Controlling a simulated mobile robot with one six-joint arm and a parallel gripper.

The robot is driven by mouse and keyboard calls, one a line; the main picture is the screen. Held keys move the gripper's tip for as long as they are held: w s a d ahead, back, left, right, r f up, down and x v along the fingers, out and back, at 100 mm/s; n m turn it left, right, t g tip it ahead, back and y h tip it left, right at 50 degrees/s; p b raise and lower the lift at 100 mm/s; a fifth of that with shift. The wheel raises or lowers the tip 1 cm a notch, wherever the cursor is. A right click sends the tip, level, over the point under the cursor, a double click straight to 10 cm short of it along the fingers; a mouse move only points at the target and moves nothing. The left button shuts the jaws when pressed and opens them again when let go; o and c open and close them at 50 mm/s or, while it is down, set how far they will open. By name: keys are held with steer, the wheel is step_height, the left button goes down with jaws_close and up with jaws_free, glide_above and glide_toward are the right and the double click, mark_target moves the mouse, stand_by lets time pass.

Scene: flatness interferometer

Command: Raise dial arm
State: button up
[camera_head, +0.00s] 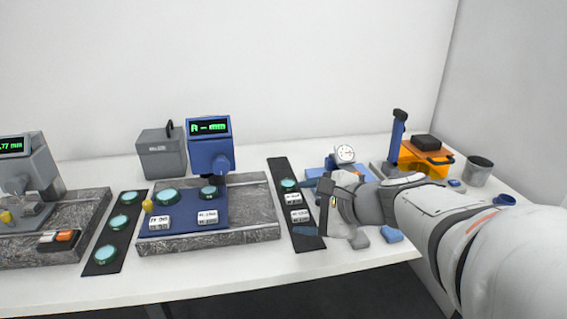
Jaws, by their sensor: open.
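A round dial gauge (345,154) with a white face stands at the right side of the bench, above a blue block (318,174). The arm that carries the dial is mostly hidden behind my gripper and wrist, so I cannot tell its height. My gripper (324,207) is in front of the dial and below it in the picture, apart from its face. Its jaws are open, and I see nothing held between them. My arm reaches in from the lower right and covers part of the bench there.
A blue gauge with a green display (209,128) stands on a granite plate (262,210). A dark strip (279,168) with a green disc and white labelled blocks lies left of my gripper. A blue post (397,140), orange case (428,166) and grey cup (479,171) stand at right.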

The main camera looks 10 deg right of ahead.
steer(key=w+d+f+m+t+b, duration=0.1)
steer(key=w+d+m+b, duration=0.1)
steer(key=m, duration=0.1)
steer(key=w+d+f+m+t+h+b, duration=0.1)
steer(key=d+f+m+t+b, duration=0.1)
steer(key=d+m+b, duration=0.1)
steer(key=w+d+f+m+t+h+b, duration=0.1)
steer(key=w+d+f+m+t+b, duration=0.1)
steer(key=d+m+b, duration=0.1)
steer(key=shift+w+d+f, duration=0.15)
steer(key=shift+w+d, duration=0.1)
steer(key=shift+w, duration=0.05)
steer(key=d+m+t+h+b, duration=0.1)
steer(key=d+m, duration=0.1)
steer(key=d, duration=0.1)
steer(key=w+d+f+m+t+h+b, duration=0.1)
steer(key=d+m+b, duration=0.1)
steer(key=d+m, duration=0.1)
steer(key=d+m+t+h+b, duration=0.1)
steer(key=d+m+h+b, duration=0.1)
steer(key=d+m, duration=0.1)
steer(key=shift+w+f, duration=0.25)
steer(key=shift+f, duration=0.15)
steer(key=shift+d+m, duration=0.3)
steer(key=shift+d, duration=0.05)
steer(key=w+b, duration=0.1)
steer(key=w, duration=0.6)
steer(key=shift+w+a+r+b, duration=0.1)
steer(key=shift+w+b, duration=0.3)
steer(key=shift+c, duration=0.2)
